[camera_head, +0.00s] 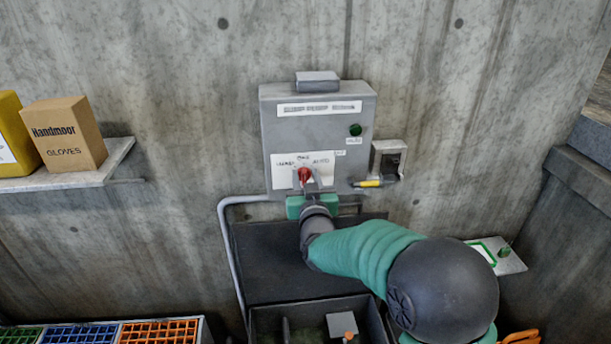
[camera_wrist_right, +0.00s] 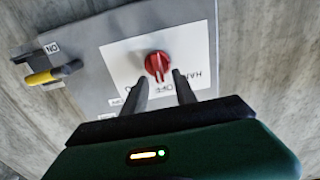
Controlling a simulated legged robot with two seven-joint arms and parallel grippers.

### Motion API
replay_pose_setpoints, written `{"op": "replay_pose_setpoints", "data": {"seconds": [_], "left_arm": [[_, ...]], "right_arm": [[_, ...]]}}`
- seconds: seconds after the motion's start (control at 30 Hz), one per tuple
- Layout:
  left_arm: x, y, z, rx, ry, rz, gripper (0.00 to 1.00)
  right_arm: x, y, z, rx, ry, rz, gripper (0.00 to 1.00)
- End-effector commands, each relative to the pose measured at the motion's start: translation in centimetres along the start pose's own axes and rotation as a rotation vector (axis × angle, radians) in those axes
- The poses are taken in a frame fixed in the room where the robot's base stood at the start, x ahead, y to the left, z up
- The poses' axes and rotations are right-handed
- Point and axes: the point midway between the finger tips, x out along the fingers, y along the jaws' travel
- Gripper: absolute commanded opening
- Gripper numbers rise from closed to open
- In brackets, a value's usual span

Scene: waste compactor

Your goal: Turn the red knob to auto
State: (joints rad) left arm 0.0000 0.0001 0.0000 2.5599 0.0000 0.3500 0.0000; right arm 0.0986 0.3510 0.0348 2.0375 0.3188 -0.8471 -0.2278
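The red knob (camera_head: 304,174) sits on a white label plate (camera_head: 319,172) on the front of the grey control box (camera_head: 345,128). In the right wrist view, which is turned about upside down, the red knob (camera_wrist_right: 157,66) has its grip bar roughly upright in the picture, in line with the OFF print. My right gripper (camera_head: 310,183) is at the knob from below. In the wrist view its two fingers (camera_wrist_right: 160,78) are apart, with tips near either side of the bar's near end; contact cannot be told. The AUTO print is partly hidden there. My left gripper is out of view.
A yellow-handled switch (camera_head: 368,183) sticks out at the box's lower right. A shelf (camera_head: 118,155) with boxes is at left; crates (camera_head: 160,332) and a dark bin (camera_head: 262,318) lie below.

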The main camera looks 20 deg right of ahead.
Motion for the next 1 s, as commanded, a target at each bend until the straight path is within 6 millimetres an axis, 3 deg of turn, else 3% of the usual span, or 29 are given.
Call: {"op": "replay_pose_setpoints", "data": {"seconds": [0.2, 0.47, 1.0], "left_arm": [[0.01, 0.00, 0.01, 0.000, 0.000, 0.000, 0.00], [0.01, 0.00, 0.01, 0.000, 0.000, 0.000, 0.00], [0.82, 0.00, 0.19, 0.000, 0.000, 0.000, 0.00]], "right_arm": [[0.05, -0.01, 0.01, 0.000, 0.000, 0.000, 0.34], [0.04, -0.03, 0.02, 0.000, 0.000, 0.000, 0.00], [0.02, 0.07, 0.25, 0.045, 0.000, 0.000, 0.00]]}}
